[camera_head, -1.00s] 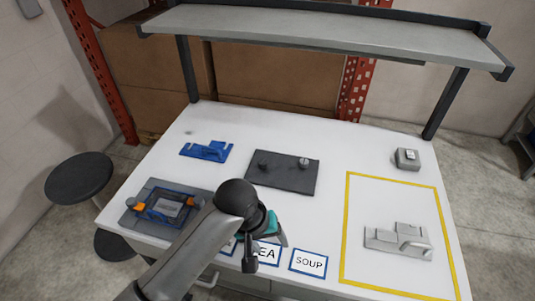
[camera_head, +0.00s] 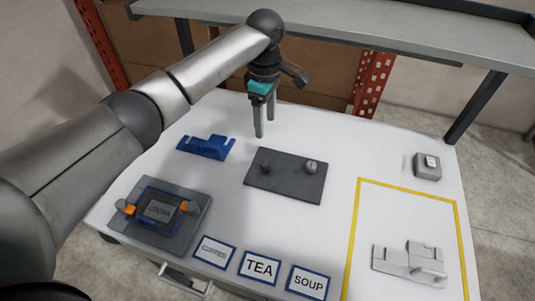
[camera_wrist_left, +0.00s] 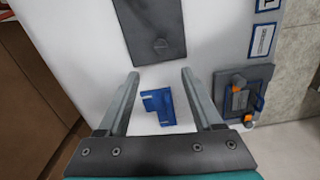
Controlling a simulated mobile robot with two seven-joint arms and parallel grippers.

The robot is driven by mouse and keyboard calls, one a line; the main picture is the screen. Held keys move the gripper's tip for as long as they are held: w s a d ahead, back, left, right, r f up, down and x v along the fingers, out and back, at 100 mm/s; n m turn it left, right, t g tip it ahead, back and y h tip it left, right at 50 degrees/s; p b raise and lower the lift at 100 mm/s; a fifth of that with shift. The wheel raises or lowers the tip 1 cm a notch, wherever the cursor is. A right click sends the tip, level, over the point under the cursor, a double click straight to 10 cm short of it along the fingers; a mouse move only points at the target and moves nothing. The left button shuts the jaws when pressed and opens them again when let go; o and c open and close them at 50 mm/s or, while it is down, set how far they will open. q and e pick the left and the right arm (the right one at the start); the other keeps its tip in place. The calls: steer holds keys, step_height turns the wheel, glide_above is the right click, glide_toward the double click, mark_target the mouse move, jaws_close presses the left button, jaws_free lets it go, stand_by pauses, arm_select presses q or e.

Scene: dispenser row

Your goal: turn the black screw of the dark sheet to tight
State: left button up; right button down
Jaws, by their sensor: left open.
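The dark sheet (camera_head: 287,184) lies flat on the white table. The black screw (camera_head: 266,167) stands on its left part, and a lighter grey screw (camera_head: 311,166) stands on its right part. My left gripper (camera_head: 264,129) is open and empty, pointing down above the table just behind the sheet's left end, apart from the screw. In the left wrist view, the sheet (camera_wrist_left: 143,22) is beyond my open fingertips (camera_wrist_left: 160,74). The black screw (camera_wrist_left: 160,46) shows its slotted head there. My right gripper is out of view.
A blue bracket (camera_head: 206,147) lies left of the sheet. A grey fixture (camera_head: 178,235) with orange clips is at front left. Label cards, including TEA (camera_head: 261,267), line the front. A yellow outline (camera_head: 352,240) holds a grey part (camera_head: 408,262). A shelf (camera_head: 390,40) spans the back.

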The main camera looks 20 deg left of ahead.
mark_target(266, 163)
arm_select(q)
step_height(266, 163, down, 15)
steer(key=shift+f+b, duration=0.1)
steer(key=shift+b, duration=1.05)
jaws_close()
